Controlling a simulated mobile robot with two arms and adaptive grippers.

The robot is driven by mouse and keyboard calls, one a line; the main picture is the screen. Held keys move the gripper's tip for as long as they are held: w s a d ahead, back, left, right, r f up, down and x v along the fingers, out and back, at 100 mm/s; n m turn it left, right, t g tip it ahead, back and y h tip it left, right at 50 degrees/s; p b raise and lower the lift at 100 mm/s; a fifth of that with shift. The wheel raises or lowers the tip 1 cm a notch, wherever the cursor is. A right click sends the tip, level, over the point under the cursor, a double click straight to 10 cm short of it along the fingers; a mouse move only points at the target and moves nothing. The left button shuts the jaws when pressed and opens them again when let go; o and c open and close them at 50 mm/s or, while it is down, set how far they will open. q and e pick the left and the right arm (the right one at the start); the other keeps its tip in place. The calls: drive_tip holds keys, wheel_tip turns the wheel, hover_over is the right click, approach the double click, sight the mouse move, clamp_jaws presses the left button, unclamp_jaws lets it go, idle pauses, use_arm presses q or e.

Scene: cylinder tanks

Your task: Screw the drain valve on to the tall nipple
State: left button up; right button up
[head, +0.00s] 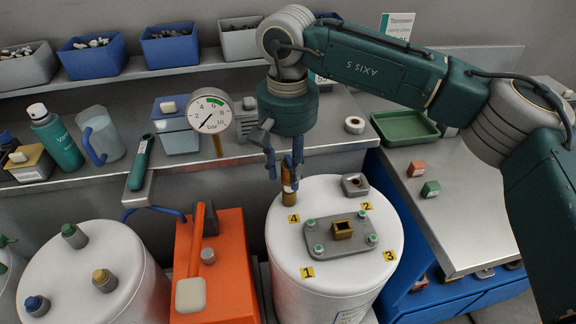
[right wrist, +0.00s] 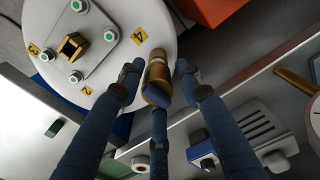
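My right gripper (head: 284,172) points down over the back left of the white tank (head: 300,285). Its blue fingers are spread around an upright brass fitting (head: 289,187) near the yellow 4 label. In the right wrist view, this fitting (right wrist: 157,73) lies between the fingertips of my gripper (right wrist: 157,80), with small gaps at both sides. The third finger overlaps its near end. I cannot tell whether the fitting is the drain valve, the tall nipple or both joined. My left gripper is out of view.
A bolted grey plate (head: 322,249) with a square brass socket (head: 342,229) is on the tank top, beside a grey block (head: 355,184). A pressure gauge (head: 210,112) and an orange unit (head: 232,270) stand left. A green tray (head: 405,127) is at right.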

drive_tip(key=n, duration=0.5)
drive_tip(key=shift+s, duration=0.1)
drive_tip(key=n, duration=0.4)
drive_tip(key=shift+n, duration=0.4)
drive_tip(key=shift+c, duration=0.3)
drive_tip(key=c, duration=0.7)
drive_tip(key=m, duration=0.2)
drive_tip(key=shift+f+m, duration=0.1)
drive_tip(key=shift+m, duration=0.3)
drive_tip(key=shift+c, duration=0.2)
drive_tip(key=m+b, duration=0.1)
drive_tip(key=m, duration=0.7)
drive_tip(key=shift+m+b, duration=0.35)
drive_tip(key=shift+m, duration=0.05)
